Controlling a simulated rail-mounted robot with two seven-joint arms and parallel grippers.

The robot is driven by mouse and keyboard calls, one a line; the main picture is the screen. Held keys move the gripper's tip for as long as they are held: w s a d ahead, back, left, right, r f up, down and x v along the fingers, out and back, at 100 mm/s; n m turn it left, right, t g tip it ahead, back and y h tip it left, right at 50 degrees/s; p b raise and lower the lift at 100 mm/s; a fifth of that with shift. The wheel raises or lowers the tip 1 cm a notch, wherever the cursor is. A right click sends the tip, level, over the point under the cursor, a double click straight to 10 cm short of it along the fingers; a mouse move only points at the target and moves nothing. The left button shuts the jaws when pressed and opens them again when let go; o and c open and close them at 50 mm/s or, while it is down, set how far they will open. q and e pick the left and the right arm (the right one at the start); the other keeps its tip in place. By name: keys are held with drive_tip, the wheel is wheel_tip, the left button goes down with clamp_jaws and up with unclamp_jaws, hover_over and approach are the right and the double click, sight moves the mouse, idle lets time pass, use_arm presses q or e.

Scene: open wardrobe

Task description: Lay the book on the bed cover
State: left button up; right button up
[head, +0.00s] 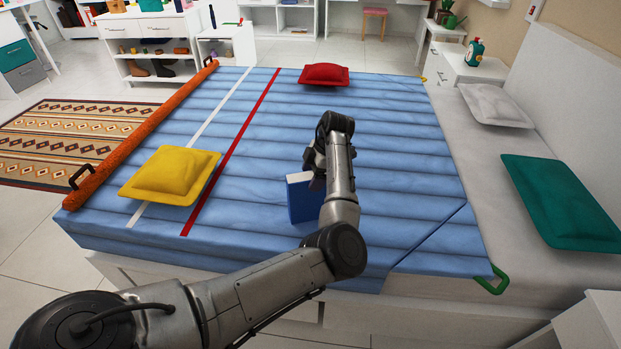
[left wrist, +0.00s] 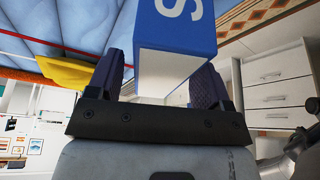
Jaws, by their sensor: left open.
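The blue book (head: 302,200) stands upright at the middle of the blue bed cover (head: 390,125), partly hidden by my left arm. Whether its lower edge touches the cover is hard to tell. My left gripper (head: 314,178) is at the book's upper part, mostly hidden behind its own arm link. In the left wrist view the book (left wrist: 175,40) shows its blue face with a white letter and its pale page edge. It lies between the two dark fingers of the open gripper (left wrist: 160,80). My right gripper is not in view.
A yellow cushion (head: 172,175) and a red cushion (head: 324,75) lie on the cover. An orange roll (head: 140,135) runs along its left edge. A white pillow (head: 496,105) and a green pillow (head: 560,203) lie at right. Bare cover surrounds the book.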

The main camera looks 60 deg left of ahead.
use_arm(q)
drive_tip(key=p+v, duration=0.3)
drive_tip(key=v, duration=0.6)
drive_tip(key=shift+p, duration=0.4)
drive_tip(key=shift+w+r, duration=0.35)
drive_tip(key=shift+r, duration=0.25)
